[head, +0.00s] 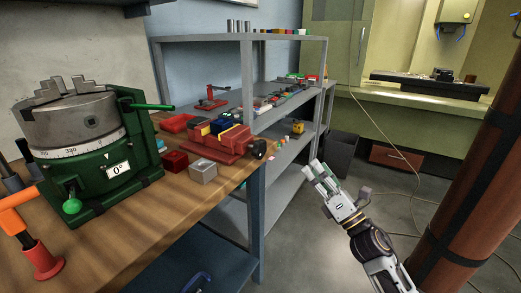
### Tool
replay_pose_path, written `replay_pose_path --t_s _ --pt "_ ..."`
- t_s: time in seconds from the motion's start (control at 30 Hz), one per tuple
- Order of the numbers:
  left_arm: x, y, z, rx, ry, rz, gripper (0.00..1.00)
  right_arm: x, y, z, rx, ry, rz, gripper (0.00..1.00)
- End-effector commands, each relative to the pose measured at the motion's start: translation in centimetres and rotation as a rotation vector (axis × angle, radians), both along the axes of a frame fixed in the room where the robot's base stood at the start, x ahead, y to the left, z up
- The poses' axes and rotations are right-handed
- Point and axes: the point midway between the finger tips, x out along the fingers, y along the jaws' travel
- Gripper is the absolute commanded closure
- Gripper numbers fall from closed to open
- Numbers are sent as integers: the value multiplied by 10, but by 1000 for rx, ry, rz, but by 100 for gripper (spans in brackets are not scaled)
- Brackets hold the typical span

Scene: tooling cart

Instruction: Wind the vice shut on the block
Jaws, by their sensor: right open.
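A red vice (222,147) sits near the right end of the wooden bench, with yellow pieces along its top. A blue block (220,126) is at the vice's jaws, between the yellow pieces; I cannot tell if the jaws touch it. A dark round knob or handle (259,149) is at the vice's right end, by the bench edge. My right gripper (322,177) is open and empty, out over the floor to the right of the bench, clear of the vice. My left gripper is not in view.
A silver block (203,170) and a dark red box (175,162) sit in front of the vice. A green rotary table (95,185) fills the bench's left. Grey shelving (247,85) stands behind. A brown column (477,180) rises at the right.

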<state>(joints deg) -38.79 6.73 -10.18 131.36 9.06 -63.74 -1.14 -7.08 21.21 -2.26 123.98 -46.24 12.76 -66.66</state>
Motion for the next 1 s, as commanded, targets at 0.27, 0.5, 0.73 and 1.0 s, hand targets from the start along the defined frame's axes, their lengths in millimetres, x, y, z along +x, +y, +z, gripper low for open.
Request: replay_pose_path --t_s 0.27,0.5,0.73,1.0 --pt "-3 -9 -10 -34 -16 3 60 -13 30 11 -329 -231 73 31" --pt "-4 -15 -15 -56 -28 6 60 -23 47 7 -536 -381 124 31" --pt "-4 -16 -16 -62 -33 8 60 -26 51 4 -592 -419 140 31" --pt "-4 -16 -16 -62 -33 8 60 -26 51 4 -590 -418 139 31"
